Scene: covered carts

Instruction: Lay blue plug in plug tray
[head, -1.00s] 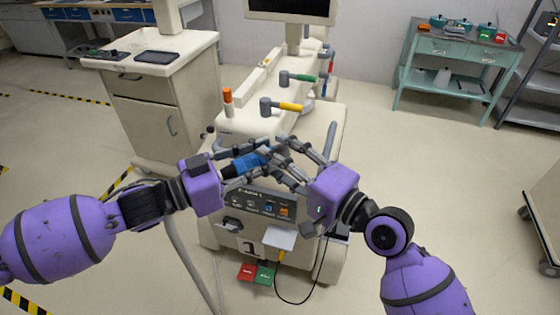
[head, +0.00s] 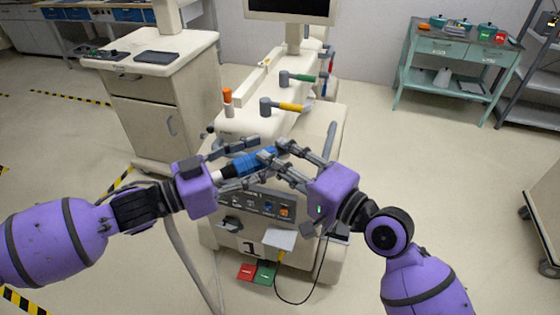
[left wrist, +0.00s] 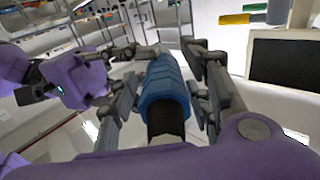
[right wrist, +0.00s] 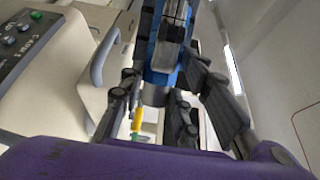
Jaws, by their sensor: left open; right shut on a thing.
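The blue plug (head: 242,164), ribbed with a dark end, lies between my two grippers above the front of the machine. It also shows in the left wrist view (left wrist: 164,88) and the right wrist view (right wrist: 160,76). My right gripper (head: 272,156) is shut on the plug's far end from the right. My left gripper (head: 262,161) is open, its fingers spread on both sides of the plug. A dark flat tray (head: 158,57) sits on the left cart; I cannot tell whether it is the plug tray.
The machine's front panel (head: 255,204) with knobs is just below my grippers. A small white shelf (head: 280,239) juts out there. Open floor lies to the right.

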